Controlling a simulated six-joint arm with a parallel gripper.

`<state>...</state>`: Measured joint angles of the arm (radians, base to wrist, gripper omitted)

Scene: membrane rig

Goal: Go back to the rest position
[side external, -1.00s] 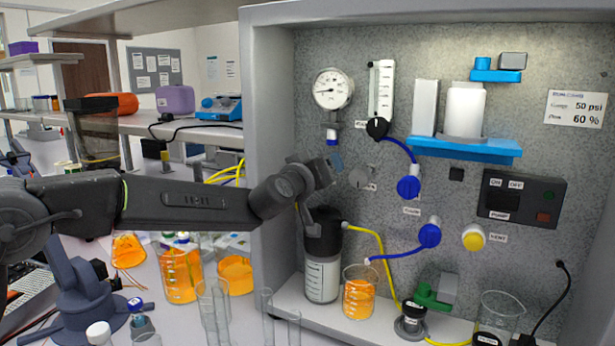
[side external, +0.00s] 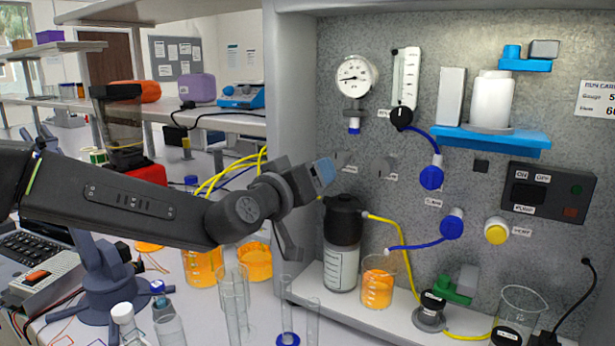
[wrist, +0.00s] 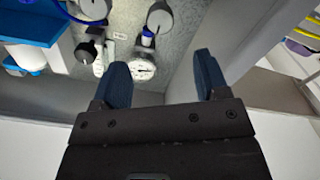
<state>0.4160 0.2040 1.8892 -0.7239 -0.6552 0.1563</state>
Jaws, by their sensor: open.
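My gripper (side external: 318,174) is in front of the left part of the rig panel (side external: 470,95), above and left of the black-topped bottle (side external: 341,262). In the wrist view my gripper (wrist: 160,80) shows two blue fingertips spread apart with nothing between them. Beyond the fingertips the wrist view shows the panel with the round gauge (wrist: 142,68) and several knobs.
A beaker of orange liquid (side external: 378,282) stands beside the bottle on the rig's white base. The rig's left side wall (side external: 289,110) rises behind my wrist. Glass cylinders (side external: 233,300) and vials (side external: 168,322) stand on the bench below my arm. A blue shelf (side external: 490,141) juts from the panel.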

